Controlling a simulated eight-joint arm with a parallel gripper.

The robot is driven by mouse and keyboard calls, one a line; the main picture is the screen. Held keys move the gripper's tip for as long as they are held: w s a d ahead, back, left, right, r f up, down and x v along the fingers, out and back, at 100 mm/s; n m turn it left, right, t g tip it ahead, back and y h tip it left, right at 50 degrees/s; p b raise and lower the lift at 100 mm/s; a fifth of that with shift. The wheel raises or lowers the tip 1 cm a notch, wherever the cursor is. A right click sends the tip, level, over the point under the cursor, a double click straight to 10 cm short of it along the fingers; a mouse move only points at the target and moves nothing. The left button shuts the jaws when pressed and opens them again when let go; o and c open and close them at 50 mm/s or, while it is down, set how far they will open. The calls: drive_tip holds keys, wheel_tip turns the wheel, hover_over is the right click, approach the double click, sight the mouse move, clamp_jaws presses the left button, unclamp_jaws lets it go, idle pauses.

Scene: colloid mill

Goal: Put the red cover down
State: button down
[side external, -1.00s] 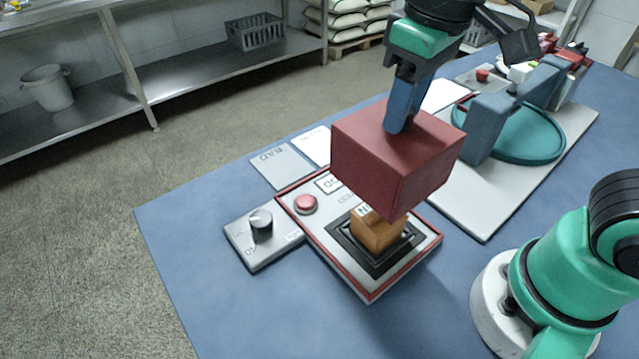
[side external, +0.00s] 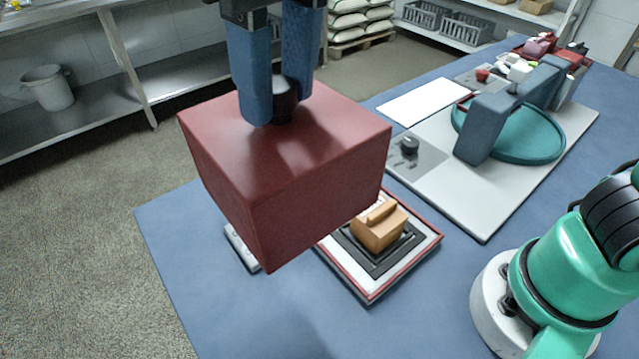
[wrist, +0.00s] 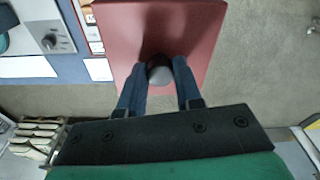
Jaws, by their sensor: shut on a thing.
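The red cover (side external: 310,185) is a box-shaped lid with a dark round knob on top. My gripper (side external: 272,108) is shut on that knob and holds the cover in the air, to the left of and above the red-edged panel (side external: 368,293). In the wrist view the cover (wrist: 195,30) hangs beyond my gripper (wrist: 160,80), with the knob between the blue fingers. An orange-brown block-shaped switch (side external: 379,228) stands uncovered in a black square frame on the panel. The cover hides the panel's left part and most of the small dial plate beside it.
The blue table (side external: 230,310) is bare at the front left, with its left edge near the cover. A light base plate (side external: 470,205) with a teal round tray (side external: 540,150) and a grey-blue arch stands to the right. A white sheet (side external: 423,101) lies behind.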

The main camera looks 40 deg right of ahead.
sight(247, 148)
drive_tip(key=a+f, duration=0.1)
drive_tip(key=s+a, duration=0.1)
drive_tip(key=a, duration=0.1)
drive_tip(key=shift+s+f, duration=0.15)
drive_tip(key=shift+f, duration=0.2)
wheel_tip(247, 148, down, 19)
idle(0.4)
drive_tip(key=c, duration=0.6)
unclamp_jaws()
drive_tip(key=shift+r, duration=0.1)
